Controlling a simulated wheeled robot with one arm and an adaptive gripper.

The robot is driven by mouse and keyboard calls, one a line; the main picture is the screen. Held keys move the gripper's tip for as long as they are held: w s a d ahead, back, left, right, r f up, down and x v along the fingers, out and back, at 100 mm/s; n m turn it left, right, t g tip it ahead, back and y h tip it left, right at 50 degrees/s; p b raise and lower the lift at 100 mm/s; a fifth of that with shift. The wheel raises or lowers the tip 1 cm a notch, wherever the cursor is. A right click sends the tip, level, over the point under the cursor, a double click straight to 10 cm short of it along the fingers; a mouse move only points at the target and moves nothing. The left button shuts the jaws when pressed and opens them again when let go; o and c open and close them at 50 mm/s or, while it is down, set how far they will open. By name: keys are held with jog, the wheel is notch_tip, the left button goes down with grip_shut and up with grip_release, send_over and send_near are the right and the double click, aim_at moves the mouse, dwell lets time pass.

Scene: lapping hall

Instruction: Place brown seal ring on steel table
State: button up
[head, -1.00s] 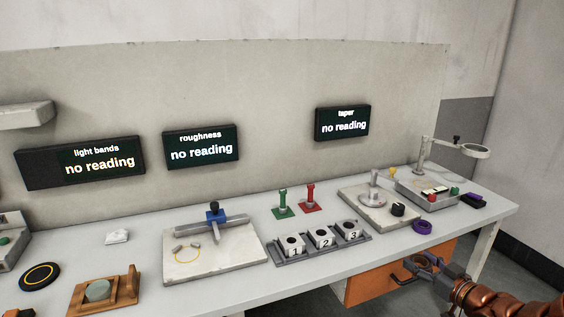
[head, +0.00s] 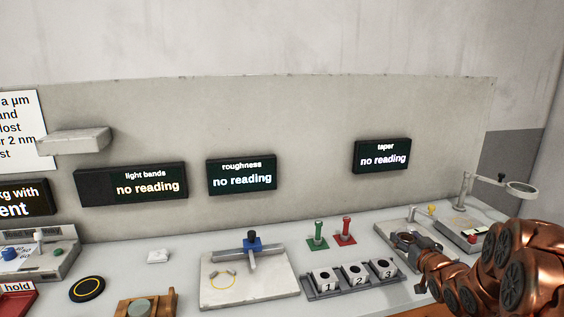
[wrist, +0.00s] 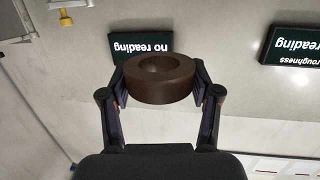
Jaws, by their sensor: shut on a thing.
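The brown seal ring (wrist: 160,82) is a thick dark brown ring with a round hole. It sits between the two fingers of my gripper (wrist: 160,88), which is shut on it, in the wrist view. In the head view my gripper (head: 408,240) is at the right, in front of the taper station, and the ring cannot be made out there. The long pale grey table top (head: 185,262) runs along the wall; I cannot tell from its look whether it is steel.
A plate with a blue-topped cross arm (head: 250,245) stands mid-table. A numbered block rack (head: 352,276), green (head: 317,236) and red (head: 347,230) posts, and a magnifier stand (head: 465,192) are to its right. A black disc (head: 87,289) lies left. Bare table shows around the white block (head: 158,256).

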jog(key=w+a+r+p, duration=0.25)
jog(key=a+r, duration=0.35)
jog(key=a, duration=0.3)
jog(key=w+a+r+p, duration=0.1)
jog(key=w+a+r, duration=0.4)
jog(key=a, duration=0.4)
jog(key=s+d+f+b, duration=0.1)
jog(key=s+d+f, duration=0.2)
jog(key=d, duration=0.3)
jog(key=s+d+f+b, duration=0.2)
jog(key=s+d+f, duration=0.1)
jog(key=d+f, duration=0.2)
jog(key=s+d+f+b, duration=0.1)
jog(key=d+f, duration=0.3)
jog(key=d, duration=0.4)
jog(key=shift+s+d+f+b, duration=0.15)
jog(key=shift+s+d+b, duration=0.05)
jog(key=shift+s, duration=0.25)
jog(key=shift+s+d+f+b, duration=0.1)
jog(key=shift+s+d+b, duration=0.05)
jog(key=shift+s, duration=0.3)
jog(key=s+d+f+n+y+b, duration=0.1)
jog(key=s+d+f+b, duration=0.1)
jog(key=s, duration=0.6)
jog(key=s+d+f+n+y+b, duration=0.1)
jog(key=s+d+f+b, duration=0.1)
jog(key=s+d+f, duration=0.2)
jog(key=shift+s+d+f+y+b, duration=0.35)
jog(key=shift+s+f, duration=0.85)
jog(key=shift+s, duration=0.95)
